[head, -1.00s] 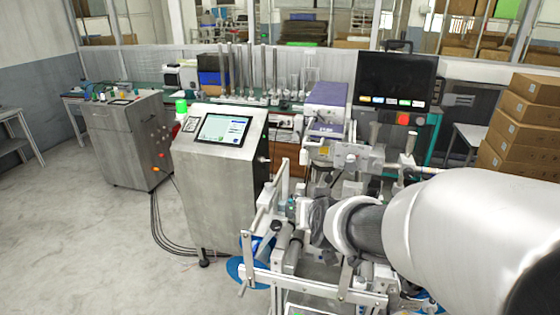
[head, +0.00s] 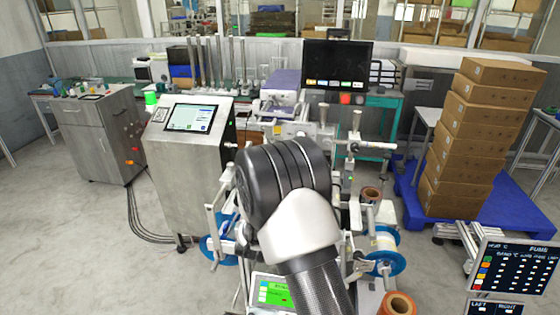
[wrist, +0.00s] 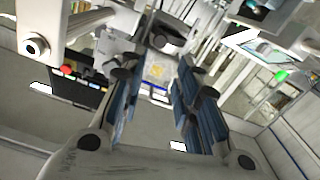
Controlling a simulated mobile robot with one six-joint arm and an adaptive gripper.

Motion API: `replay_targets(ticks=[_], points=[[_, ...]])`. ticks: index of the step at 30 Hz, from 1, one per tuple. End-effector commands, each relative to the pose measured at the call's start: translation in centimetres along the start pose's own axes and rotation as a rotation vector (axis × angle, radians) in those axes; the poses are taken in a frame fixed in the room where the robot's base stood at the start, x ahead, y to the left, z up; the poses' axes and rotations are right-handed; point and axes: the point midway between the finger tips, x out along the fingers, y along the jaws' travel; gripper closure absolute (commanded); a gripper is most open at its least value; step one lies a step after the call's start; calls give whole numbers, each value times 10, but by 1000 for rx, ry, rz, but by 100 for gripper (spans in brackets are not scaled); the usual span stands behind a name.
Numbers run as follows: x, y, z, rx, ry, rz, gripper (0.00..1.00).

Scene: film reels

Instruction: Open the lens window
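I cannot pick out the lens window for certain in either view. The machine with the purple-topped unit (head: 283,84) stands beyond my arm in the head view, with a small yellow label on its front. In the head view my gripper is hidden behind my own arm, which covers the middle of the machine.
A steel cabinet with a touchscreen (head: 193,117) stands left of the machine. A dark monitor (head: 337,66) is behind it. Blue reels (head: 384,262) flank my arm low down. Stacked cartons (head: 470,145) sit on a blue pallet (head: 505,215) at right. Floor is clear at left.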

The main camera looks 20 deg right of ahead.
Motion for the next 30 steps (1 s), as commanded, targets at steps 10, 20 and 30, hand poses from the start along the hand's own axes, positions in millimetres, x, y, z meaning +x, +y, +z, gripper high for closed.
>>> replay_targets(ticks=[10, 20, 30], points=[[78, 1, 2, 1, 2, 1, 70], [124, -1, 1, 0, -1, -2, 70], [130, 0, 0, 0, -1, -2, 70]])
